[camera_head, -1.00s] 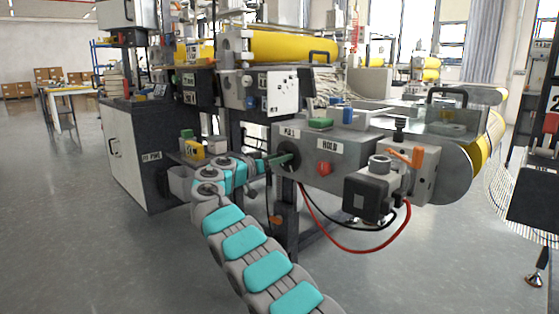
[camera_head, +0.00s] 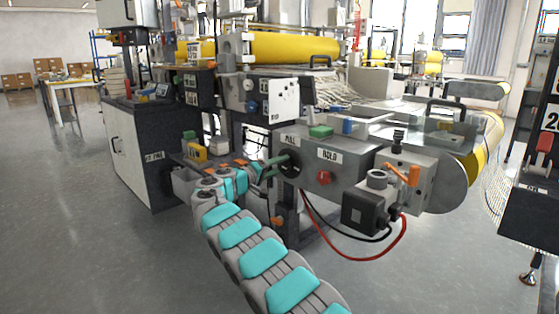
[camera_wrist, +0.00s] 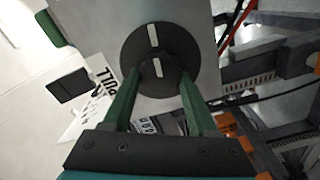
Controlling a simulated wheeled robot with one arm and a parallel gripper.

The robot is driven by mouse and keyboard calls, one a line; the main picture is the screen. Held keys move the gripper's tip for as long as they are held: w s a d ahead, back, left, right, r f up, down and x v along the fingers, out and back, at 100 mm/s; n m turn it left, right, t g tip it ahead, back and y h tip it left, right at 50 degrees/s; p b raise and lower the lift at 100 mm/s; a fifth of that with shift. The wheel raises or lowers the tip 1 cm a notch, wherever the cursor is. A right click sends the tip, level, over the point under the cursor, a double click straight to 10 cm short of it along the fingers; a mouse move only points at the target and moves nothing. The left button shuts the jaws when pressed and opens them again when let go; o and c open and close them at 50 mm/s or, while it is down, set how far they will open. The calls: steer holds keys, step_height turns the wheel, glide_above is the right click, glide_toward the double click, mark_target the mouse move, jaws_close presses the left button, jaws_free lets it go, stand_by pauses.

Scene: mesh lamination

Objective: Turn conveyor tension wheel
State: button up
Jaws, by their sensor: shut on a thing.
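The tension wheel is a black round dial (camera_wrist: 134,55) on the side face of a grey machine box. It has a smaller raised centre with a white mark, and another white mark lies near the rim; the two marks nearly line up in the wrist view. My gripper (camera_wrist: 160,82) has its green fingers on either side of the raised centre and is shut on it. In the head view the wheel (camera_head: 290,165) is partly hidden by my gripper (camera_head: 282,166), which reaches it from the left.
The grey box (camera_head: 345,160) carries a "HOLD" label, a red knob (camera_head: 324,177) and a green block (camera_head: 320,132). Red and black cables (camera_head: 370,258) hang below it. A black-and-white cabinet (camera_head: 140,160) stands left of my arm. Open floor lies in front.

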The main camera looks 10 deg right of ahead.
steer(key=n+p, duration=0.3)
steer(key=n, duration=0.2)
steer(key=shift+w+n, duration=0.1)
steer(key=shift+n, duration=0.2)
steer(key=n, duration=0.3)
steer(key=n+p, duration=0.1)
steer(key=n, duration=0.1)
steer(key=shift+f+n, duration=0.3)
steer(key=o, duration=1.4)
steer(key=shift+b+v, duration=0.65)
steer(key=shift+v, duration=3.3)
steer(key=shift+f, duration=0.1)
